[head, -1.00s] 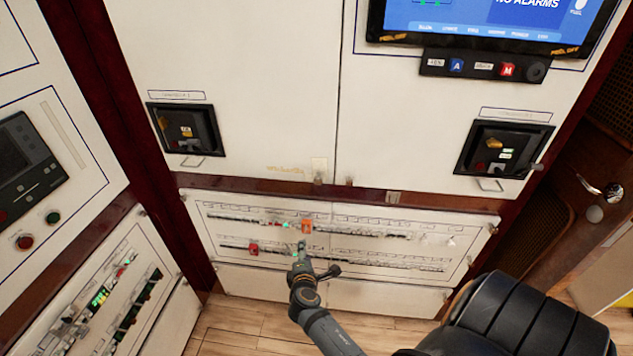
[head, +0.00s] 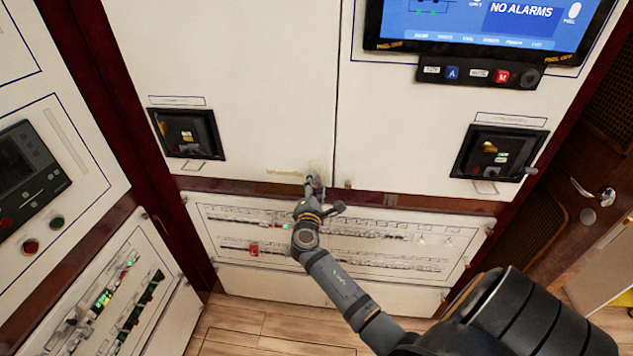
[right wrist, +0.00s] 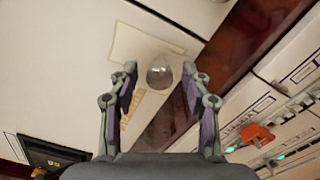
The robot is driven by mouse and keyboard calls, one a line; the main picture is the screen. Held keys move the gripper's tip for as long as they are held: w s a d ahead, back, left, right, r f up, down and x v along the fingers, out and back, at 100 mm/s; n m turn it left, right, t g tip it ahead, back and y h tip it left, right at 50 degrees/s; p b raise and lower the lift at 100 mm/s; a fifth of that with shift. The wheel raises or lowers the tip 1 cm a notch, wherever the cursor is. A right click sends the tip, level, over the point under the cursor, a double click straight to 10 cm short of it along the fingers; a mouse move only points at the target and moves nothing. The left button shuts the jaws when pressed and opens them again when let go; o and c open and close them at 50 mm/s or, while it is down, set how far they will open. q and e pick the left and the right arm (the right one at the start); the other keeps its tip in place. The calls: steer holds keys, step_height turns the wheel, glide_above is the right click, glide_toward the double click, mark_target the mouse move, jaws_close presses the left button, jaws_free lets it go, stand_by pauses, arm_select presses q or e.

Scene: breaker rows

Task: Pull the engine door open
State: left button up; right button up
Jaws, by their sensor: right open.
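A white cabinet door (head: 235,80) fills the upper middle of the head view, with a second white door (head: 400,130) to its right across a thin vertical seam. Small fittings sit at their lower edges. In the right wrist view a round, greyish knob (right wrist: 160,72) stands by a pale plate (right wrist: 133,45) on the white panel. My right gripper (head: 315,188) is at the lower edge of the left door and largely hides that knob in the head view. In the right wrist view the gripper (right wrist: 160,85) is open, with the knob between its fingers. My left gripper is not in view.
Below the doors are a dark red ledge (head: 430,203) and a panel with rows of breakers (head: 375,245). An orange breaker part (right wrist: 257,135) is close to the right fingers. A second small knob (head: 348,184) is just right of the gripper. A screen (head: 480,22) is above right.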

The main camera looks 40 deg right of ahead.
steer(key=shift+w+d, duration=0.4)
steer(key=shift+c, duration=0.4)
jaws_close()
